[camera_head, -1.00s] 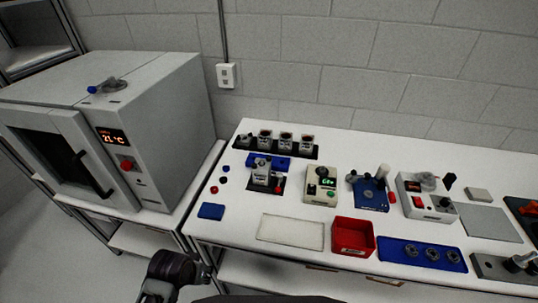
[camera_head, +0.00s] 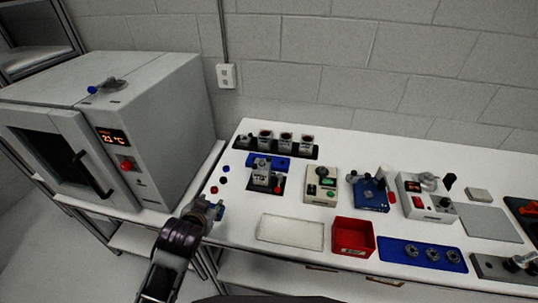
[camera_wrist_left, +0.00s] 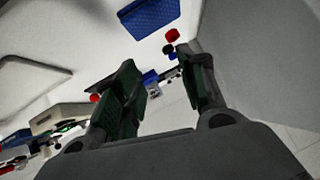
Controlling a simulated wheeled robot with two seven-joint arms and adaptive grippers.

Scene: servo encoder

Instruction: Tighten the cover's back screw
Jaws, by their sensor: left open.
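A small grey unit (camera_head: 262,174), which may hold the cover, stands upright on a black base with a red knob beside it, left of the table's middle. The back screw is too small to make out. My left gripper (camera_head: 214,210) is at the table's front left corner, left of and nearer than the unit. It is open and empty; its two fingers stand apart in the left wrist view (camera_wrist_left: 160,72). My right gripper is out of view.
Small coloured knobs (camera_head: 224,169) lie left of the unit. A cream tester (camera_head: 321,186), a blue device (camera_head: 370,195) and a grey box with a red switch stand to its right. A white tray (camera_head: 290,233) and a red bin (camera_head: 353,249) lie in front. An oven (camera_head: 150,140) stands left.

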